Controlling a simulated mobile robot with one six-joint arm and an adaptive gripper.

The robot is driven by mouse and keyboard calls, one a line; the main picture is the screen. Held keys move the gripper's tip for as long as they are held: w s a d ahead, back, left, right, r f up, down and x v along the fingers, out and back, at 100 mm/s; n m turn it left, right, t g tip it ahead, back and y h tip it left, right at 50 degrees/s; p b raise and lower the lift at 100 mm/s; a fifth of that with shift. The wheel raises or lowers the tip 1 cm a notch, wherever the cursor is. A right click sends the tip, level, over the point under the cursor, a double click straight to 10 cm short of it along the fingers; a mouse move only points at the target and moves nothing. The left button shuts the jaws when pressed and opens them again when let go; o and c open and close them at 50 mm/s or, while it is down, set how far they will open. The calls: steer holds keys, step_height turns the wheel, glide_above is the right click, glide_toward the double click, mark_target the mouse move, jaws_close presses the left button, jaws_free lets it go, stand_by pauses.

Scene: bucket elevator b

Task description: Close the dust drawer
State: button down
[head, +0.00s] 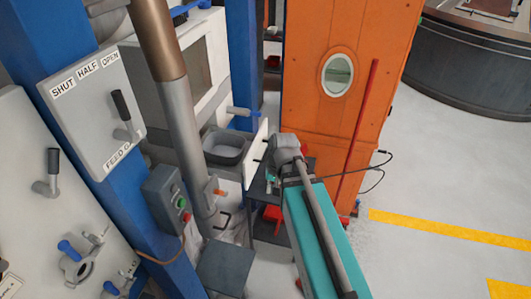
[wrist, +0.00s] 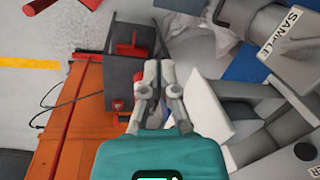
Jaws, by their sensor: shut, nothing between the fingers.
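A white upright panel (head: 257,155), which looks like the front of the dust drawer, stands out from the machine in the middle of the head view. A grey open tray (head: 225,146) shows just left of it; I cannot tell whether the two are joined. In the wrist view the white panel (wrist: 208,105) stands close to the right of my gripper (wrist: 159,70). My gripper is shut and empty. It looks apart from the panel, though the gap is hard to judge. In the head view my arm hides much of the gripper.
An orange cabinet (head: 335,100) with a round window stands right of my arm. A dark shelf unit with a red bin (head: 273,214) is below and behind the gripper. A grey pipe (head: 183,130), blue posts and a control box (head: 166,193) crowd the left. Open floor lies right.

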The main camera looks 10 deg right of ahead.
steer(key=w+d+f+m+t+y+b, duration=0.1)
steer(key=w+f+m+y+b, duration=0.45)
steer(key=w+b, duration=0.25)
steer(key=m+t+y+b, duration=0.8)
steer(key=m+b, duration=0.8)
glide_toward(262, 145)
steer(key=v, duration=0.6)
steer(key=shift+w+d+f, duration=0.15)
steer(key=shift+d+f, duration=0.05)
steer(key=shift+f, duration=0.1)
steer(key=shift+a, duration=0.15)
steer(key=x, duration=1.3)
steer(key=shift+w+a, duration=0.15)
steer(key=shift+a, duration=0.15)
steer(key=shift+w, duration=0.1)
